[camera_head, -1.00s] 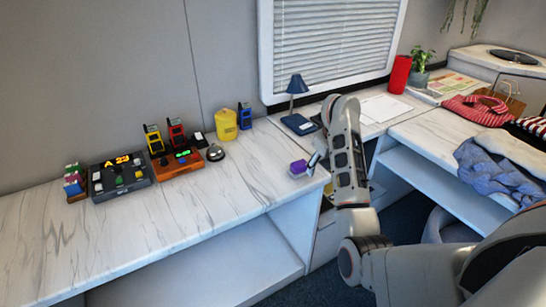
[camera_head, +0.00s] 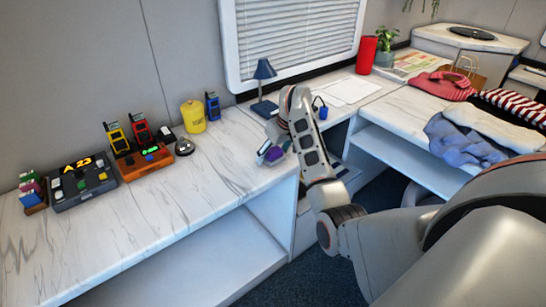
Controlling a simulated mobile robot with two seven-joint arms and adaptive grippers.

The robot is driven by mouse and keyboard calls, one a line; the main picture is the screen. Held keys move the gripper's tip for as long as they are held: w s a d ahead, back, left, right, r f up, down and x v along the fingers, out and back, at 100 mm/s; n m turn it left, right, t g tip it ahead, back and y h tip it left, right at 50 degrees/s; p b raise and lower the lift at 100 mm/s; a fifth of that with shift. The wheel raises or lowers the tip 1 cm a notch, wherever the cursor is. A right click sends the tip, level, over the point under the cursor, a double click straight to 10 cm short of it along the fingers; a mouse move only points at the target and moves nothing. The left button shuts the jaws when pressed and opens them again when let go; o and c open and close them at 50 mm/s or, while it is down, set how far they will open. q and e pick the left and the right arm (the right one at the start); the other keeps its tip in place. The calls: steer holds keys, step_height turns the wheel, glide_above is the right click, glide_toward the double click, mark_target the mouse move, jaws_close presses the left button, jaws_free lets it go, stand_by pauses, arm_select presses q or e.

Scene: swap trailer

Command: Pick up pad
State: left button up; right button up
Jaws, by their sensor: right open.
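A small purple block with a pale side (camera_head: 274,154), which may be the pad, shows at the right end of the near marble counter (camera_head: 225,165). My right gripper (camera_head: 265,150) is beside it, small and partly hidden behind my right arm's links. The gripper is open. I cannot tell whether its fingers touch the purple block or whether the block rests on the counter. My left gripper is out of view.
A blue lamp (camera_head: 264,70) stands behind my right arm. A yellow canister (camera_head: 193,116), a black console (camera_head: 83,182) and an orange-brown device (camera_head: 145,160) stand to the left. Folded clothes (camera_head: 470,137) lie on the right counter. The counter's front middle is clear.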

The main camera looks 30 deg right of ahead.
mark_target(274, 150)
steer(key=c, duration=1.2)
steer(key=shift+o, duration=0.2)
steer(key=shift+r, duration=0.15)
arm_select(q)
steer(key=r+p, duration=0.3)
steer(key=p, duration=0.1)
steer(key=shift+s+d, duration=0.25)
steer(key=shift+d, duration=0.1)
arm_select(e)
step_height(274, 150, up, 20)
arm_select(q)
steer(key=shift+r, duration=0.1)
